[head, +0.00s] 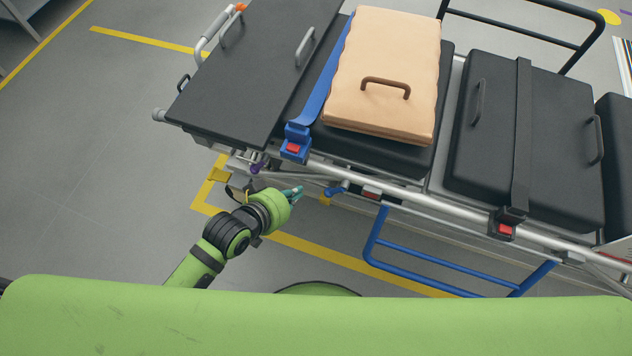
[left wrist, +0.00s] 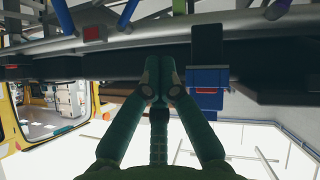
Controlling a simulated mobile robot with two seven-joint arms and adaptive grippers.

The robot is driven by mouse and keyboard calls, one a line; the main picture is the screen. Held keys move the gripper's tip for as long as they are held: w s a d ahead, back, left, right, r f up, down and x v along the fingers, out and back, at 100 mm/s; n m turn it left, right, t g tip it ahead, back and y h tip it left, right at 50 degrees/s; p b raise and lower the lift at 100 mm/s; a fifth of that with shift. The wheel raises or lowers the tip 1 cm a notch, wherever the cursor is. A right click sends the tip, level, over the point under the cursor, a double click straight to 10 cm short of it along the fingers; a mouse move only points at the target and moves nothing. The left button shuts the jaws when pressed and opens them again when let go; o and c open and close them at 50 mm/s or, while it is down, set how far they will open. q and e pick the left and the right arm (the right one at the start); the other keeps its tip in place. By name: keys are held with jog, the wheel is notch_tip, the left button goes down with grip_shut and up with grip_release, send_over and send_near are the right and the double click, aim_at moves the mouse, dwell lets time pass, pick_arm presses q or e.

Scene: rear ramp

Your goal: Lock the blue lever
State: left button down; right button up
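The blue lever (head: 337,191) is a small blue handle under the side rail of the stretcher, right of my left gripper in the head view. My left gripper (head: 297,192) is beside the stretcher, its teal fingers pointing right toward the lever, with a visible gap between them. My right gripper is out of view.
The stretcher's black mattress carries a tan case (head: 382,75) and a blue strap with a buckle (head: 295,147). A purple handle (head: 257,167) is near my left wrist. A blue tubular frame (head: 440,262) hangs below the rail. The grey floor (head: 95,150) at left is clear.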

aim_at(335, 190)
pick_arm(q)
jog(key=s+f+b+x, duration=0.2)
jog(key=x, duration=1)
jog(key=shift+d+f, duration=0.2)
jog(key=shift+d, duration=0.05)
jog(key=shift+w, duration=0.1)
jog(key=shift+d+f+b, duration=0.2)
jog(key=shift+f+b, duration=0.2)
jog(key=shift+f, duration=0.3)
